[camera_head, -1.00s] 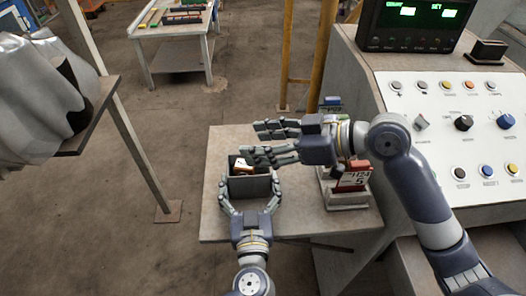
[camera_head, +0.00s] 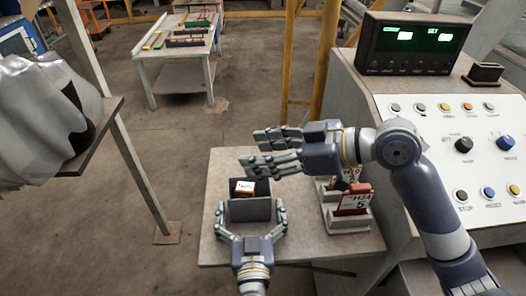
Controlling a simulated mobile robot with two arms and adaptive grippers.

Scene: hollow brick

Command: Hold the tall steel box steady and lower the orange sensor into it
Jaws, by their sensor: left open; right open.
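The tall steel box (camera_head: 250,211), dark grey and open at the top, stands on the small table in the head view. The orange sensor (camera_head: 244,188), with a white label, sits inside its opening; its lower part is hidden by the box wall. My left gripper (camera_head: 250,208) is open at the near side of the box, with a finger on each side and small gaps to the walls. My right gripper (camera_head: 251,150) is open and empty, above and beyond the box, apart from the sensor.
The control console (camera_head: 440,130) with buttons and a green display rises at the right. A shelf with a silvery bag (camera_head: 45,115) is at the left.

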